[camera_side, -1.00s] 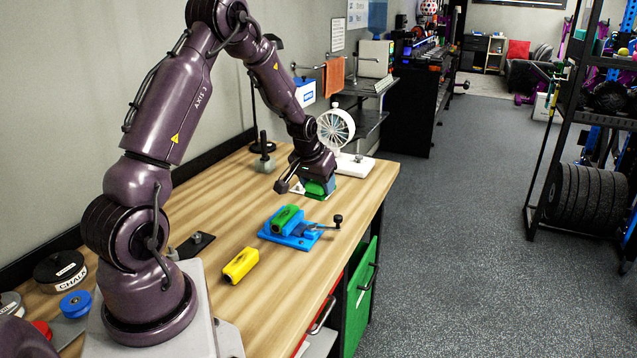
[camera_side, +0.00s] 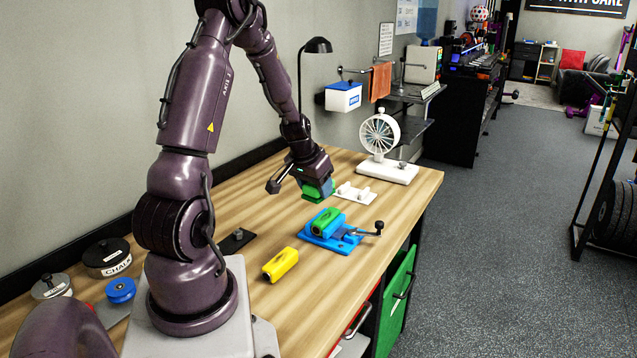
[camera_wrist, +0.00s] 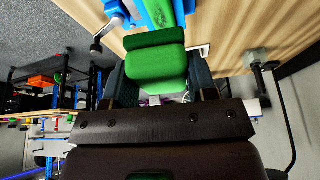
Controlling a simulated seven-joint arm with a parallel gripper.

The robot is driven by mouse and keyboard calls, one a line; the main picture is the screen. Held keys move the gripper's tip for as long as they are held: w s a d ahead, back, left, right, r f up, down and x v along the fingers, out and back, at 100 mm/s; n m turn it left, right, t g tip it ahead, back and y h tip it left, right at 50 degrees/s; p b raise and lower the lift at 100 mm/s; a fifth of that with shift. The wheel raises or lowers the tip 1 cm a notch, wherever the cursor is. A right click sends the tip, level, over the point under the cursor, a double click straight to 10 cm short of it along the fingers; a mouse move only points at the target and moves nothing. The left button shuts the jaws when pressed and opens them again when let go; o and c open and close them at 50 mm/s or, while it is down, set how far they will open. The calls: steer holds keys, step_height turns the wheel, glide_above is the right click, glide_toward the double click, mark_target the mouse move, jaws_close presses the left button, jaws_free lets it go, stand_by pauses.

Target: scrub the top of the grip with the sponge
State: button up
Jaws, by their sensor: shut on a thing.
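My gripper (camera_side: 319,187) is shut on a green sponge (camera_side: 312,192) above the bench. In the wrist view the sponge (camera_wrist: 156,72) sits between the two fingers, with a darker green layer at its far end. A green grip (camera_side: 326,221) lies in a blue vise (camera_side: 341,243) that has a crank handle on its right. The sponge is behind the grip and apart from it in the side view. In the wrist view the vise (camera_wrist: 152,12) shows only in part, beyond the sponge.
A yellow grip (camera_side: 280,264) lies in front of the vise. A white fan (camera_side: 381,136) stands at the back right. A black plate with a knob (camera_side: 237,240) and chalk tins (camera_side: 107,257) lie left.

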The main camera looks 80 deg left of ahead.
mark_target(320, 221)
steer(key=shift+f, duration=4)
steer(key=shift+w+a+r, duration=0.15)
steer(key=shift+w+a, duration=0.45)
steer(key=shift+w, duration=0.05)
steer(key=shift+c, duration=0.6)
steer(key=shift+w+a, duration=2.1)
steer(key=shift+w, duration=0.05)
steer(key=s+d, duration=0.5)
steer(key=shift+s, duration=0.1)
steer(key=shift+w+v, duration=0.2)
steer(key=shift+v, duration=1)
steer(key=shift+a+r, duration=0.1)
steer(key=shift+r, duration=2.85)
